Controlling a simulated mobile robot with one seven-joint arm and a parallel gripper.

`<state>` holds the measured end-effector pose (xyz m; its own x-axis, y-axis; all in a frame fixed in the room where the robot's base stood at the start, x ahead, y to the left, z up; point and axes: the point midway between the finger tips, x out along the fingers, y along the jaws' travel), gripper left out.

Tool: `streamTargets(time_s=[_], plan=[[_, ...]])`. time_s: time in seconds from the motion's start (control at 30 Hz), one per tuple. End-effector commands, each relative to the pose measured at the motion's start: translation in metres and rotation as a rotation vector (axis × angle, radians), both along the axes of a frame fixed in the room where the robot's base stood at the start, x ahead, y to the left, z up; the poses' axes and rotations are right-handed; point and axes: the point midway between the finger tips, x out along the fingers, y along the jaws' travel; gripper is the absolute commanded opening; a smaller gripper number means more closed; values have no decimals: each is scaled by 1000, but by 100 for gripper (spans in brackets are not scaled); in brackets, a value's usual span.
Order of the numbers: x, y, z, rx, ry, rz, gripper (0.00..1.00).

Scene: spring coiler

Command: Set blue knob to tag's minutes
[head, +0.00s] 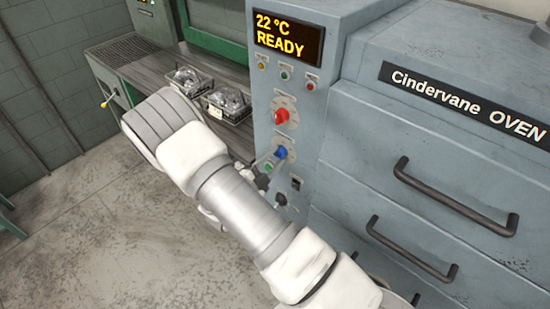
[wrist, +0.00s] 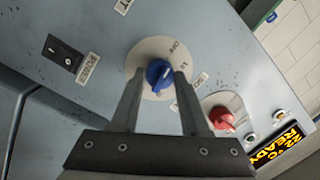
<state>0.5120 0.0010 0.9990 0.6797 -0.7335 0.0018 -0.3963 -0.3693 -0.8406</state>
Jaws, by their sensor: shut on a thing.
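The blue knob (head: 280,153) is on the oven's control panel, below the red knob (head: 281,116). In the wrist view the blue knob (wrist: 159,74) sits on a round pale dial plate (wrist: 150,53) with small markings, too small to read surely. My gripper (wrist: 160,78) has its two fingers on either side of the blue knob, shut on it. In the head view my gripper (head: 269,168) is at the panel, partly hidden by my wrist. I cannot make out the tag with the minutes in either view.
The display (head: 288,36) reads 22 °C READY. The red knob (wrist: 222,118) is close beside my right finger in the wrist view. A black switch (wrist: 62,54) is on the panel. Wire baskets (head: 228,103) stand on the bench at left. Oven drawer handles (head: 455,197) stick out at right.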

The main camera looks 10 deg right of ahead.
Motion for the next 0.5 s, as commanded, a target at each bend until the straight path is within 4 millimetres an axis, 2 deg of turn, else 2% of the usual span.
streamTargets(time_s=[0.27, 0.5], plan=[[0, 1, -1, 77, -109, 1, 0], [0, 1, -2, 200, -279, 2, 0]])
